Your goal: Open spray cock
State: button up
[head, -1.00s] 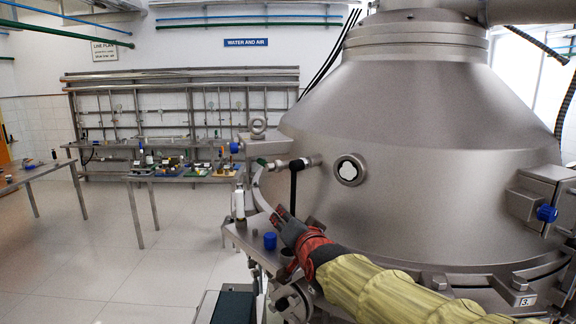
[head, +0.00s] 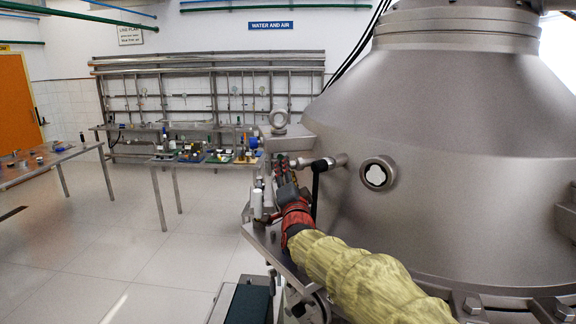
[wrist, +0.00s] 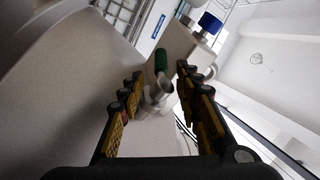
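The spray cock (head: 322,164) is a short metal pipe fitting on the side of the large metal cone, with a black lever (head: 315,188) hanging straight down. My gripper (head: 281,162) is just left of the cock, its red wrist below. In the wrist view my gripper (wrist: 158,100) is open, with yellow-padded fingers on both sides. A metal fitting with a green end (wrist: 161,60) shows between and beyond the fingers. I cannot tell whether any finger touches it. The black lever is not clearly visible in the wrist view.
The metal cone (head: 450,120) fills the right side and has a round sight port (head: 377,174). A blue knob (wrist: 210,22) stands beyond the fingers in the wrist view. Benches (head: 170,161) with small items stand behind.

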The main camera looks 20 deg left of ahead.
jog(key=shift+x, duration=1.6)
jog(key=shift+r, duration=0.1)
grip_shut()
jog(key=shift+f, duration=0.25)
